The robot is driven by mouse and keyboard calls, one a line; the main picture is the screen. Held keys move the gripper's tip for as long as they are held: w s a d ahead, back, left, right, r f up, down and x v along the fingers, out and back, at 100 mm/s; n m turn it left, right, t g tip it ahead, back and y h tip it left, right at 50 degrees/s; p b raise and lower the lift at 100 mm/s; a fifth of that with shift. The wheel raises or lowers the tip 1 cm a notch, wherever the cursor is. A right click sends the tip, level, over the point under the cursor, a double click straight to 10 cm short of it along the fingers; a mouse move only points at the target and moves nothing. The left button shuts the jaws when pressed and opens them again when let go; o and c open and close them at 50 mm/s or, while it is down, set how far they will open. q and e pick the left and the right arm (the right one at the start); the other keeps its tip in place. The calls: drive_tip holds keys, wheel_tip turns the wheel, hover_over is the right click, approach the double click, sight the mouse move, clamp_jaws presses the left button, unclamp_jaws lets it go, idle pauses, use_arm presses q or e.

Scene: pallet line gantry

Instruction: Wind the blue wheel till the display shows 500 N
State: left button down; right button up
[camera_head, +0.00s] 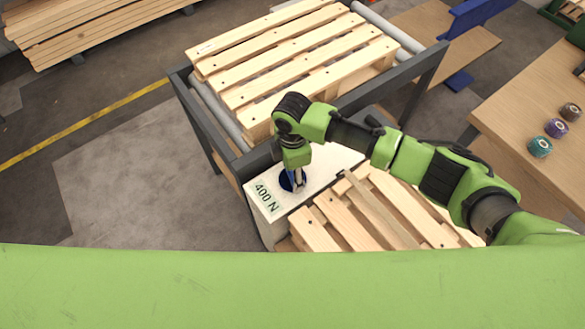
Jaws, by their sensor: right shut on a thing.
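The blue wheel (286,181) lies on top of a pale box (268,212) near the middle of the camera_head view. The display (265,196) on the box's top reads 400 N, just left of the wheel. My right gripper (297,186) points down at the wheel and is shut on it; the gripper and wrist hide part of the wheel. My left gripper is not in view.
A wooden pallet (290,62) rests on a dark roller frame (205,118) behind the box. Another pallet (345,222) lies right of the box. A wooden table (530,95) at the right holds several small coloured rolls (540,147). Grey floor is clear at left.

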drive_tip(key=m+p, duration=0.5)
drive_tip(key=shift+s+r, duration=0.1)
drive_tip(key=shift+r, duration=0.1)
drive_tip(key=m+p, duration=0.2)
drive_tip(key=m, duration=0.1)
drive_tip(key=shift+f+m+p, duration=0.1)
drive_tip(key=shift+m+p, duration=0.2)
drive_tip(key=shift+f+m+p, duration=0.1)
drive_tip(key=shift+m+p, duration=0.55)
drive_tip(key=shift+m, duration=0.45)
drive_tip(key=o, duration=1.1)
